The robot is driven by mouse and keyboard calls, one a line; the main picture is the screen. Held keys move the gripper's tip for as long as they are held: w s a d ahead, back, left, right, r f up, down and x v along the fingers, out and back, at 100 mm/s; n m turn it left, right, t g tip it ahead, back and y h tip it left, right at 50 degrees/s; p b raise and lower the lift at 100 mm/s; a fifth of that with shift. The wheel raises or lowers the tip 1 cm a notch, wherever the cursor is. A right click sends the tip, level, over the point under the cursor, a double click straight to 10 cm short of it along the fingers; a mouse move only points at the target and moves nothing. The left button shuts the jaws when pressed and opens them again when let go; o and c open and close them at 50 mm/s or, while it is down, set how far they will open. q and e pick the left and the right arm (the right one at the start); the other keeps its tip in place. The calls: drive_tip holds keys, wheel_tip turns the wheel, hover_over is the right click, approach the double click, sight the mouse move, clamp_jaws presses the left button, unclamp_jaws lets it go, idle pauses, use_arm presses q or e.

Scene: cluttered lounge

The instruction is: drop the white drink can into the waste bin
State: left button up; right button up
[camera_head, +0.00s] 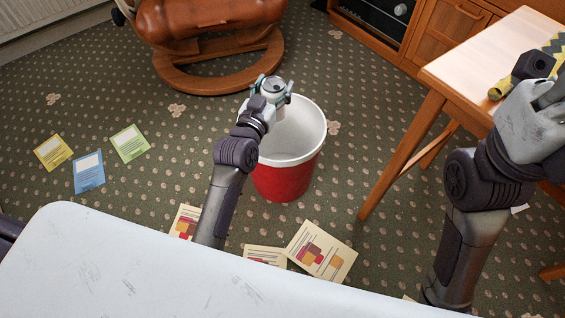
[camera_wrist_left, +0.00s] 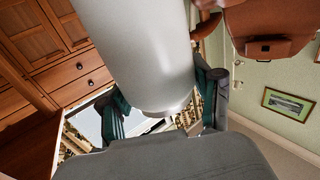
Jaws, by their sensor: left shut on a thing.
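The white drink can (camera_wrist_left: 155,50) fills the upper middle of the left wrist view, between the two teal-tipped fingers of my left gripper (camera_wrist_left: 165,120). In the head view my left gripper (camera_head: 270,88) is shut on the can, whose grey top (camera_head: 274,83) shows between the fingers. The waste bin (camera_head: 287,180) is red outside with a white rim and inside. It stands upright on the carpet. In the head view the can and gripper overlap the bin's far left rim; their height above it is hard to tell. My right arm shows at the right; its fingertips are not clearly visible.
A wooden table (camera_head: 480,62) with a yellow-and-black object (camera_head: 545,65) stands at the right. A white surface (camera_head: 150,270) spans the front. Booklets (camera_head: 322,252) and coloured cards (camera_head: 88,172) lie on the carpet. A brown leather seat (camera_head: 205,20) is behind.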

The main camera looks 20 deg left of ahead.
use_arm(q)
drive_tip(key=shift+f, duration=0.1)
drive_tip(key=o, duration=1)
drive_tip(key=shift+o, duration=0.2)
drive_tip(key=s+a, duration=0.1)
drive_tip(key=s, duration=1.1)
